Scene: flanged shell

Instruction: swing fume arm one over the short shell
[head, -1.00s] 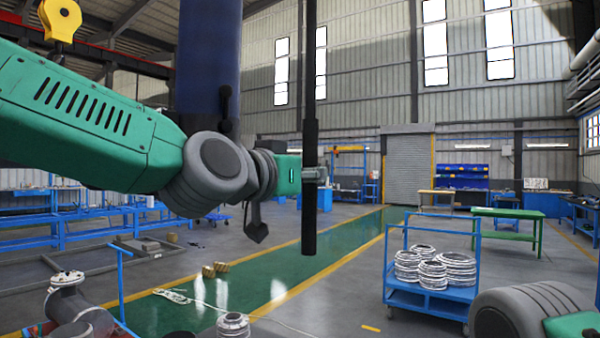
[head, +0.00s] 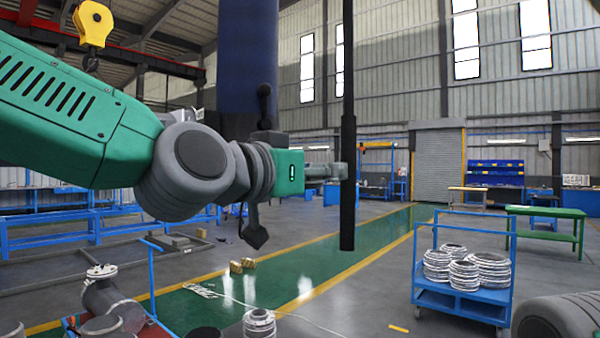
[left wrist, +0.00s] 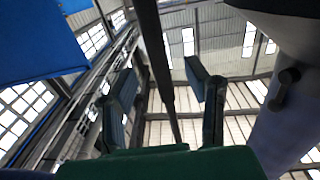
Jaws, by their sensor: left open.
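A dark vertical bar with a thick black lower sleeve (head: 348,185) hangs right of centre; I cannot tell whether it is part of fume arm one. A wide dark-blue column (head: 247,60) stands behind my left arm. My left gripper (head: 338,171) is at the sleeve's left side, its tips partly hidden by or close to it. In the left wrist view, its two fingers (left wrist: 160,95) are spread, with the bar (left wrist: 163,65) showing between them; contact is unclear. A short flanged shell (head: 259,323) shows at the bottom edge, partly cut off. My right gripper is not seen.
A blue cart (head: 462,298) with several ringed flanges stands at the right. A grey flanged pipe (head: 112,302) is at lower left. A yellow crane hook (head: 93,24) hangs upper left.

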